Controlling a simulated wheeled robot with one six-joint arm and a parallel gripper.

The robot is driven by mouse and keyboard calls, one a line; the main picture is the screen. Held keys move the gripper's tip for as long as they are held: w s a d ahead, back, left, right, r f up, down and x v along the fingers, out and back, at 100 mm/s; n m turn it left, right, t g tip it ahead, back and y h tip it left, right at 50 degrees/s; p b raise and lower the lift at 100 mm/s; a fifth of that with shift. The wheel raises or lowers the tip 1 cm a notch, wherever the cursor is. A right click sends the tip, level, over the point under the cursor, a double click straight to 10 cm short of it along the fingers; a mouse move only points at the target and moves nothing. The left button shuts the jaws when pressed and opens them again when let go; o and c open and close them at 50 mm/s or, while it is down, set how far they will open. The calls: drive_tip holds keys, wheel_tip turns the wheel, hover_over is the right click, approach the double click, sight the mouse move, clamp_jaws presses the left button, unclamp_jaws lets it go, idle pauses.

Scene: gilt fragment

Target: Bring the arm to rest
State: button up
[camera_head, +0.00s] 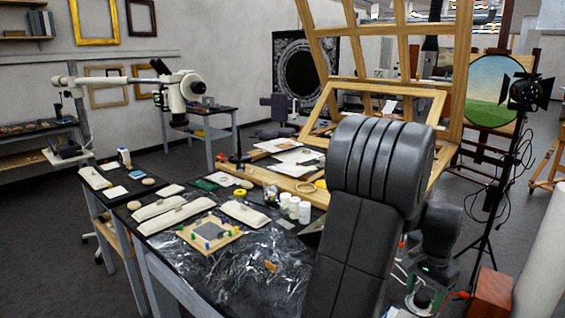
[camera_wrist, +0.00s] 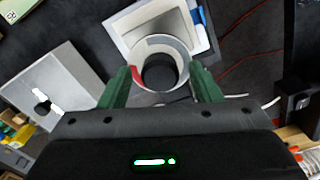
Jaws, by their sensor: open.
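My gripper (camera_wrist: 163,84) shows in the wrist view with its two green fingers spread apart. A round pale ring-shaped object with a dark centre (camera_wrist: 160,72) lies beyond and between the fingers in that view. I cannot tell whether the fingers touch it, but they are not closed on it. In the head view my dark grey arm (camera_head: 350,230) rises large in front of the bench and folds over at the top. Its wrist end hangs down on the right, with a small green light; the fingertips are hard to make out there.
A black-topped bench (camera_head: 235,285) carries a wooden-rimmed board (camera_head: 210,234), white pads, white jars (camera_head: 294,207) and a small orange-brown piece (camera_head: 271,266). A wooden easel frame (camera_head: 455,90) stands behind my arm. A lamp stand (camera_head: 490,200) and a reddish block (camera_head: 492,291) are at right.

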wheel_tip(320, 180, up, 14)
wheel_tip(320, 180, down, 14)
drive_tip(key=shift+f, duration=0.1)
drive_tip(key=n, duration=0.3)
drive_tip(key=shift+n, duration=0.4)
drive_tip(key=n, duration=0.7)
drive_tip(key=shift+n+b, duration=0.4)
drive_tip(key=n, duration=0.3)
drive_tip(key=shift+n, duration=0.4)
drive_tip(key=shift+r+b, duration=0.3)
drive_tip(key=shift+r, duration=1.35)
